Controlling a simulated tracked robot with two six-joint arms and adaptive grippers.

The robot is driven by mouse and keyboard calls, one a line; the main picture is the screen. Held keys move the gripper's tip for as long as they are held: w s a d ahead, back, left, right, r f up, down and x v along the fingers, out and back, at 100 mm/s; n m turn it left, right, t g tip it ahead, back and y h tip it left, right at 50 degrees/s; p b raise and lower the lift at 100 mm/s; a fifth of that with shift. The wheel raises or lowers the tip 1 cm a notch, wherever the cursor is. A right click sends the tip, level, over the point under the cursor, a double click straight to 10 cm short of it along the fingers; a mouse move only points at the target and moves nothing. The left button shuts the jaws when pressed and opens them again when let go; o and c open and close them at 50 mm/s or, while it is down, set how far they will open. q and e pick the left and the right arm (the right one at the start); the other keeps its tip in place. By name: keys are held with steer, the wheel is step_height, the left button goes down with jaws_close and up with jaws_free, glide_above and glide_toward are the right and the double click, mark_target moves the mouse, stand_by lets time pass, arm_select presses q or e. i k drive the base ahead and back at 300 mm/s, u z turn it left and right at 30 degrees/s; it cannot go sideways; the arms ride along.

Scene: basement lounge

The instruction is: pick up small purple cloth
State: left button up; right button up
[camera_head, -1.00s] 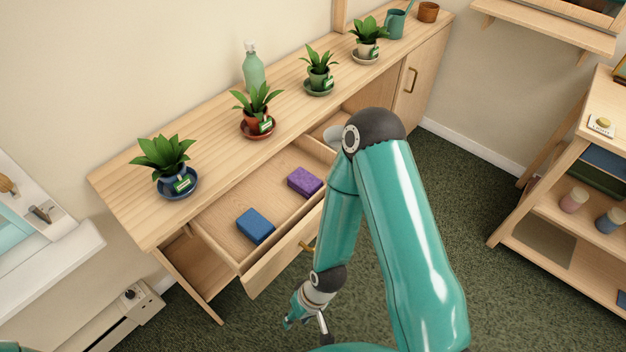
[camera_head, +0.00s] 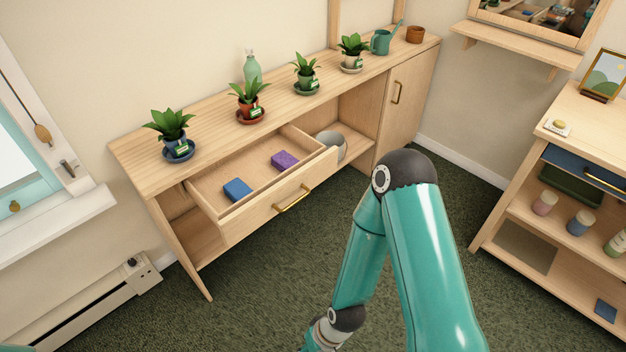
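A small purple folded cloth (camera_head: 285,161) lies in the open drawer (camera_head: 257,215) of the wooden sideboard, toward its right end. A blue folded cloth (camera_head: 237,189) lies in the same drawer, to the left of the purple one and apart from it. One teal arm of mine stands in front of the sideboard at the right of the picture, bent downward, away from the drawer. Its gripper is cut off by the bottom edge. My other gripper does not show.
Several potted plants on saucers, a green bottle (camera_head: 251,69) and a watering can (camera_head: 382,41) stand on the sideboard top (camera_head: 210,120). A shelf unit (camera_head: 490,215) stands at right. Green carpet between is clear.

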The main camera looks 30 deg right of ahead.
mark_target(283, 160)
steer(key=z, duration=0.2)
steer(key=k, duration=0.3)
steer(key=z, duration=0.8)
steer(key=i, duration=0.8)
steer(key=z, duration=0.15)
